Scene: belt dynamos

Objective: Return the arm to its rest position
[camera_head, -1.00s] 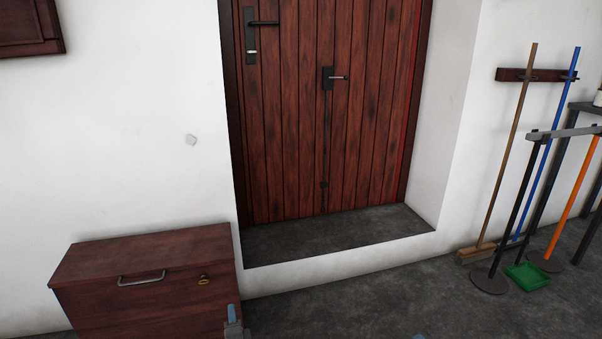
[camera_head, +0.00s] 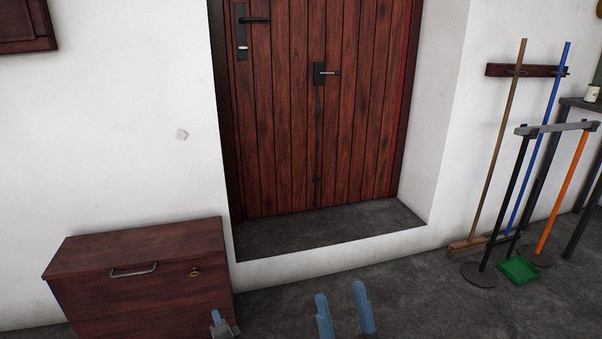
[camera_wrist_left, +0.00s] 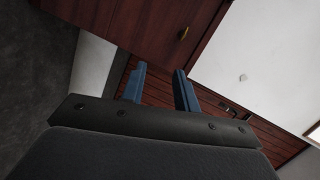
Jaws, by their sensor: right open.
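My left gripper (camera_head: 222,326) shows only in part at the bottom edge of the head view, in front of the wooden chest. In the left wrist view its two blue fingers (camera_wrist_left: 160,70) stand apart with nothing between them. My right gripper (camera_head: 340,292) is at the bottom middle of the head view, over the grey floor in front of the door step. Its two blue fingers are apart and empty. The rest of both arms is out of the head view.
A dark red wooden chest (camera_head: 140,245) with a handle stands at the lower left. A wooden door (camera_head: 290,130) is behind a grey step (camera_head: 330,228). Brooms, a green dustpan (camera_head: 519,270) and a rack (camera_head: 555,128) stand at the right. The floor between is clear.

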